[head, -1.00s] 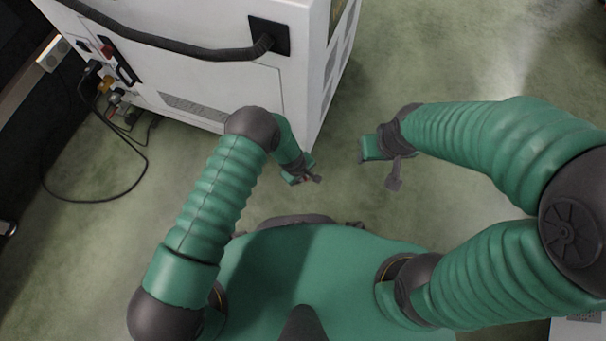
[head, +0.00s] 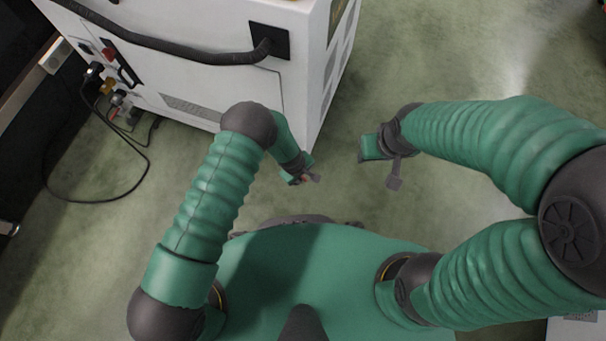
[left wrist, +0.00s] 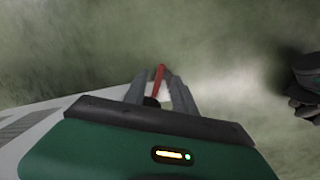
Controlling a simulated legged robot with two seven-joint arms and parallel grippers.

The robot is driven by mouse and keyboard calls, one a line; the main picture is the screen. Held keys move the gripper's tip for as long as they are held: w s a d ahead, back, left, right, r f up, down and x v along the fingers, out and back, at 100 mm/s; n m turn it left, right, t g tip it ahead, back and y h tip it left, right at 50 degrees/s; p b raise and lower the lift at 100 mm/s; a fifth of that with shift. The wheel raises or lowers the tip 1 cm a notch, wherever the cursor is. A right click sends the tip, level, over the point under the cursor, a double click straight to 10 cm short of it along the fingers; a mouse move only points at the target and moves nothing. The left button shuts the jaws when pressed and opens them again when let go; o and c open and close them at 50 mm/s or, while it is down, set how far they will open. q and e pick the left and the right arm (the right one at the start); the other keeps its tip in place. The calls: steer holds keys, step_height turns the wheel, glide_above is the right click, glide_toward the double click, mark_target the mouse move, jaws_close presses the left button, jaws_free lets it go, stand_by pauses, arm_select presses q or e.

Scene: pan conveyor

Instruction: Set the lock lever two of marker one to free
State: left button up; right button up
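My left gripper (head: 311,178) is low beside the near corner of the white machine (head: 220,85). In the left wrist view its fingers (left wrist: 158,85) stand apart. A thin red stick-like part (left wrist: 158,78) with a dark lower end shows between them, with gaps at its sides; I cannot tell what it belongs to. My right gripper (head: 394,183) hangs over the floor to the right, its fingers too small to judge; part of that hand shows at the right edge of the left wrist view (left wrist: 305,92). No lock lever or marker can be made out for certain.
The machine has a black handle hose (head: 190,47) and plugged cables (head: 110,95) at its left side. A black cable (head: 90,200) lies on the green floor. The floor (head: 440,60) right of the machine is clear.

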arm_select(q)
step_height(320, 180, up, 14)
steer(key=s+a+p, duration=0.1)
steer(key=a+p, duration=0.1)
steer(key=p, duration=0.4)
steer(key=shift+s+p, duration=0.25)
steer(key=shift+p, duration=0.1)
steer(key=shift+a+r, duration=0.15)
steer(key=shift+r, duration=0.05)
